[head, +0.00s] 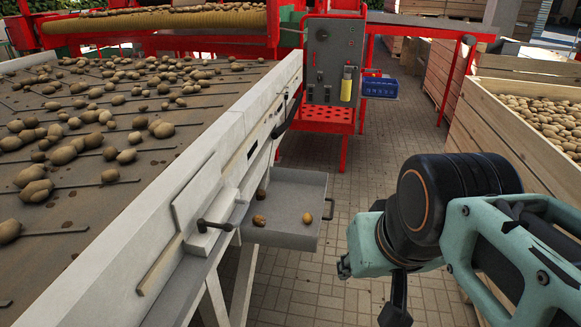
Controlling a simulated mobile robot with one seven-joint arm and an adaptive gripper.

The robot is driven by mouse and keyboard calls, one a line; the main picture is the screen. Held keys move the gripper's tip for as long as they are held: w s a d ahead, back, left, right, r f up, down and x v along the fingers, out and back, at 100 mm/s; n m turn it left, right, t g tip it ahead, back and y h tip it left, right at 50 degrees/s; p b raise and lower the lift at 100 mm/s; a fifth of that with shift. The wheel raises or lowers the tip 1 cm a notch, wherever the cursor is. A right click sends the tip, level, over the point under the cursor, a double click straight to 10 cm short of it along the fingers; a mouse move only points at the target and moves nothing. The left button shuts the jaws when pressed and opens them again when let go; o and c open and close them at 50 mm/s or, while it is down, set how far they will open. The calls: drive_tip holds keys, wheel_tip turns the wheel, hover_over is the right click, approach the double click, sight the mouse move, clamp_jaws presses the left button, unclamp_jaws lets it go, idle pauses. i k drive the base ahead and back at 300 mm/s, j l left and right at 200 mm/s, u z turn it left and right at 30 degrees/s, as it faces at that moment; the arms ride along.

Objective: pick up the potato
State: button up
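Several brown potatoes lie spread over the dark sorting belt (190,98) at the left. Three small potatoes lie in a grey metal tray beside the sorting machine: a reddish-brown potato (259,220) near the front, a yellowish potato (307,217) at the right and a dark potato (261,194) at the left. My teal and black arm reaches in from the right. My gripper (396,305) points down at the lower edge, to the right of the tray and apart from the potatoes. Its fingers are mostly hidden or cut off, so their opening does not show.
The grey tray (287,188) has a handle on its right side. The machine's pale side wall (150,205) stands between belt and tray. A wooden crate (497,120) full of potatoes is at right. A blue basket (380,87) hangs behind. Paved floor is clear between them.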

sight(307, 218)
drive_tip(key=k, duration=0.25)
drive_tip(key=u, duration=1.75)
drive_tip(key=z, duration=1.75)
drive_tip(key=i+l, duration=0.15)
drive_tip(key=i, duration=0.3)
drive_tip(key=i+l, duration=0.2)
drive_tip(key=i, duration=0.25)
drive_tip(key=i+l+u, duration=0.1)
drive_tip(key=i, duration=0.35)
drive_tip(key=i+l, duration=0.25)
drive_tip(key=i, duration=0.15)
